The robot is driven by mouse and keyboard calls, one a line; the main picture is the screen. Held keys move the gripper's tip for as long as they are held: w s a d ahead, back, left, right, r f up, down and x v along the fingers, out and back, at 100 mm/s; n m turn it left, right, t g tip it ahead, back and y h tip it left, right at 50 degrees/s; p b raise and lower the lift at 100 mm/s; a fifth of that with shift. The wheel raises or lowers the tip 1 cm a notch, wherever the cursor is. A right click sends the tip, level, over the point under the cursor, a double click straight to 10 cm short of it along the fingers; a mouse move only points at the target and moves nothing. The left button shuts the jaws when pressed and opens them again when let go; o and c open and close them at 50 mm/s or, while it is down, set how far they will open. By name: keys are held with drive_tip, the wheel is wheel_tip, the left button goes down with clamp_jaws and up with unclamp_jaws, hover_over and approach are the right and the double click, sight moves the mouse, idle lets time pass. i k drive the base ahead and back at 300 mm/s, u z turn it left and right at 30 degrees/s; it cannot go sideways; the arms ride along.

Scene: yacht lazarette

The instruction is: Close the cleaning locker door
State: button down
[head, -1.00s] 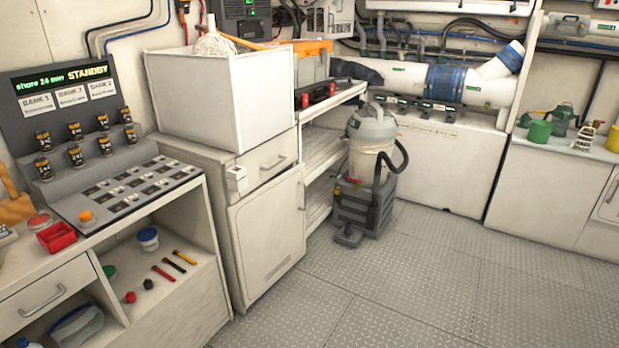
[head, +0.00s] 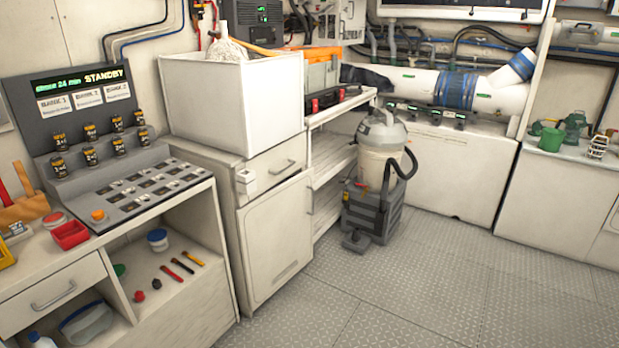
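A white cabinet door (head: 276,242) with a vertical handle on its right side and a low vent slot is on the cabinet left of centre. It looks flush with the cabinet front. A drawer (head: 277,167) sits above it. On top stands a large white bin (head: 238,105) with a mop head (head: 226,50) showing over its rim. No label marks which door is the cleaning locker's, so I cannot tell if this is it. No door standing open shows in this view. My gripper is not in view.
A grey wet vacuum (head: 380,180) stands on the floor right of the cabinet. A control console (head: 100,150) sits on the left bench, with an open shelf of tools below. The plated floor (head: 440,280) in front is clear.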

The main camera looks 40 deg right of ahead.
sight(276, 230)
drive_tip(key=z, duration=0.15)
drive_tip(key=i, duration=1.4)
drive_tip(key=u, duration=0.25)
